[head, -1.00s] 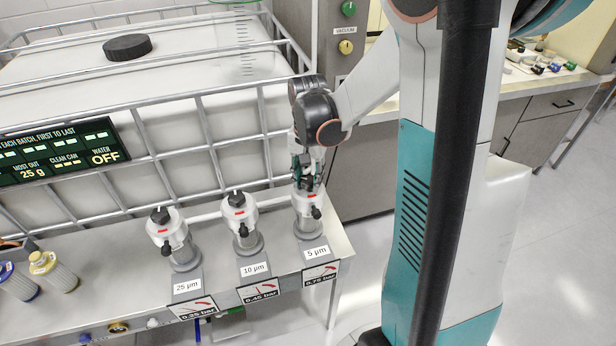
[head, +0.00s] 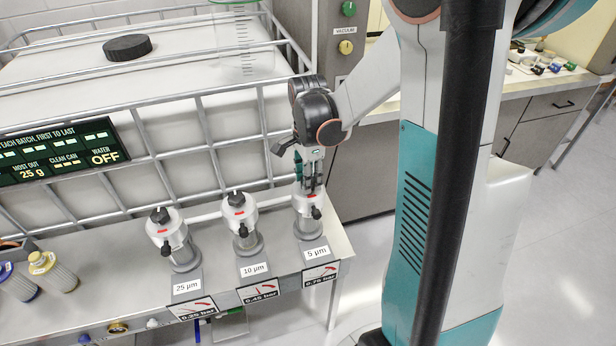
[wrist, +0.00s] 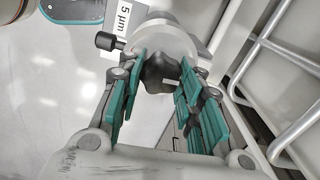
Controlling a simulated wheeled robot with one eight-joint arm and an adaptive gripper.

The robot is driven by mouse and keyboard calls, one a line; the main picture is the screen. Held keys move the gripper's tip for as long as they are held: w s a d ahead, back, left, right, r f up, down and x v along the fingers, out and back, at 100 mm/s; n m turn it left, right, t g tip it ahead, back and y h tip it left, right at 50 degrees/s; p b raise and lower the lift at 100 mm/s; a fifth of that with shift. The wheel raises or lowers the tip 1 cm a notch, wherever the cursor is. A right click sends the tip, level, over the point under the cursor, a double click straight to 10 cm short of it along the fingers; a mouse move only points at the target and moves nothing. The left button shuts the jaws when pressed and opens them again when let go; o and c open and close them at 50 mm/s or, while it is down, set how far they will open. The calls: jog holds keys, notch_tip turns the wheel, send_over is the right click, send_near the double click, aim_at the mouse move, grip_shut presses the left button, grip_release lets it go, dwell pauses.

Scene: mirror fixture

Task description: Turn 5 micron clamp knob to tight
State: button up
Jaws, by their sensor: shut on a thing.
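The 5 micron filter housing (head: 309,225) stands at the right end of the bench, behind its 5 µm label (head: 316,252). It has a pale round head with a red mark and a small black side knob (wrist: 106,41). My gripper (head: 311,184) points down onto the top of this housing. In the wrist view its black clamp knob (wrist: 160,72) sits between my green-padded fingers, which are shut on it. In the head view the fingers hide this knob.
The 10 µm housing (head: 247,240) and 25 µm housing (head: 183,255) stand to the left, each with a black top knob. A metal cage around a white tank (head: 180,175) rises close behind. Pressure gauges (head: 321,272) line the bench's front edge.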

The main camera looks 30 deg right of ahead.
jog(key=shift+m, duration=0.7)
jog(key=o, duration=1.1)
jog(key=shift+c, duration=0.2)
notch_tip(320, 180, up, 12)
